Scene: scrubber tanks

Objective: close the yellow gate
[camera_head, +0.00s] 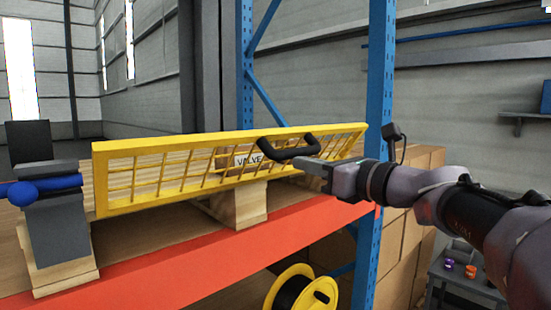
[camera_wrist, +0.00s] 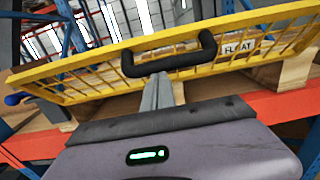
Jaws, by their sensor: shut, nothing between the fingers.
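The yellow gate (camera_head: 135,147) is a long, low barred panel along the front of the shelf in the head view. It also fills the upper part of the wrist view (camera_wrist: 93,58). Its black U-shaped handle (camera_head: 288,150) sticks out from its face, right of middle, and shows in the wrist view (camera_wrist: 170,55). My gripper (camera_head: 299,162) is shut and empty, its tips at the handle. In the wrist view the fingertips (camera_wrist: 160,80) meet the lower edge of the handle bar; whether they touch cannot be told.
A dark grey block with a blue rounded part (camera_head: 23,193) stands at the gate's left end. An orange shelf beam (camera_head: 200,255) runs below the gate. A blue upright (camera_head: 378,90) rises near the gate's right end. A yellow reel (camera_head: 300,290) sits below the beam.

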